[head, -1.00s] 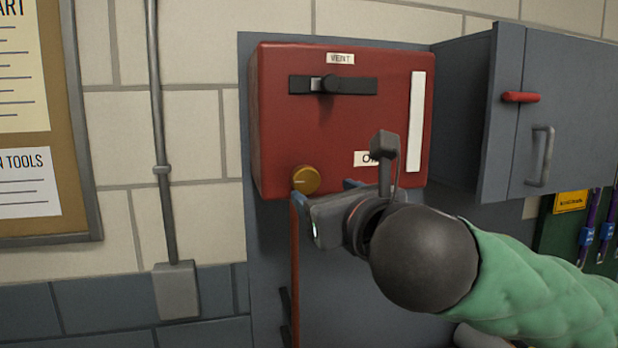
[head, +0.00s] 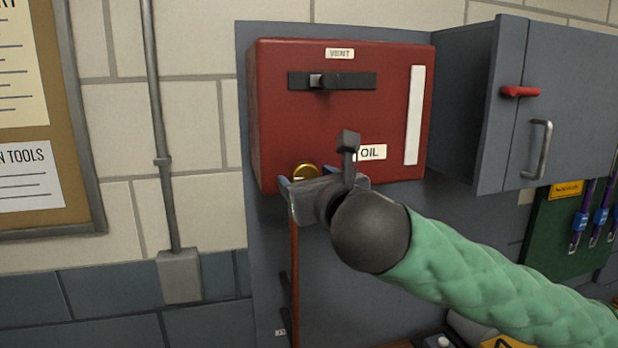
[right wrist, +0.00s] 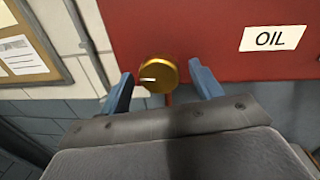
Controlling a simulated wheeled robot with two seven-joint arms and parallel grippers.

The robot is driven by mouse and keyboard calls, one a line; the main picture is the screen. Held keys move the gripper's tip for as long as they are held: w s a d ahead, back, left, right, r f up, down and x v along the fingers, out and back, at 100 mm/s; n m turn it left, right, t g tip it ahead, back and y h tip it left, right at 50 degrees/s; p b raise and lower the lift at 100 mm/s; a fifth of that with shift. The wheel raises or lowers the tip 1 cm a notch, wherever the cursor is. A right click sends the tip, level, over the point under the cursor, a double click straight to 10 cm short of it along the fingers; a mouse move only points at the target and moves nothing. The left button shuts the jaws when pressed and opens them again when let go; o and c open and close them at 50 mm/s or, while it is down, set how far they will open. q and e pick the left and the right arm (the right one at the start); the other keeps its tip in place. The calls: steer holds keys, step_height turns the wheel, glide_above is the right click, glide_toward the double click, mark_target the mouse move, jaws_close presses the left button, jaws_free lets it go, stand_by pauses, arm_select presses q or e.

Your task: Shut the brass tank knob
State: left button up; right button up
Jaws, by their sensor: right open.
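The brass tank knob (head: 305,171) is at the lower left of the red tank's (head: 270,120) front, partly hidden by my right gripper in the head view. In the right wrist view the round knob (right wrist: 158,74) shows between the blue fingers, with a pale mark pointing left. My right gripper (right wrist: 163,84) is open, its fingers on either side of the knob with a gap to each. In the head view the right gripper (head: 308,185) is just in front of and below the knob. My left gripper is not in view.
A VENT slider (head: 332,81) and an OIL label (head: 371,152) are on the tank front. A thin reddish pipe (head: 294,280) runs down below the knob. A grey cabinet (head: 570,100) with a red handle stands to the right.

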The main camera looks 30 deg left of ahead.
steer(key=c, duration=1)
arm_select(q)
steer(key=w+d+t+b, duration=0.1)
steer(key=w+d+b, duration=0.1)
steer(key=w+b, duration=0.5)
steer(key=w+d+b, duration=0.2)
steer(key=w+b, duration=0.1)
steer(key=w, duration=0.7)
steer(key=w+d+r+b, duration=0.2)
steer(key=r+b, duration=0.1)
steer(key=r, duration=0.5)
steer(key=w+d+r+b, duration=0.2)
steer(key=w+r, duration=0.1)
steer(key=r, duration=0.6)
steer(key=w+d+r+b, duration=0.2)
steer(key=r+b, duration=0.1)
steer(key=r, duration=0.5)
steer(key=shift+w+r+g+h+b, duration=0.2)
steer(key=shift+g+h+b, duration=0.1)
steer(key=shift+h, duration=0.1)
arm_select(e)
steer(key=shift+o, duration=0.2)
steer(key=shift+s+a+f+m+t, duration=0.1)
steer(key=shift+m+t, duration=0.3)
steer(key=shift+m, duration=4.3)
steer(key=shift+m+t, duration=0.4)
steer(key=shift+m, duration=4.3)
steer(key=o, duration=1)
steer(key=shift+c, duration=0.2)
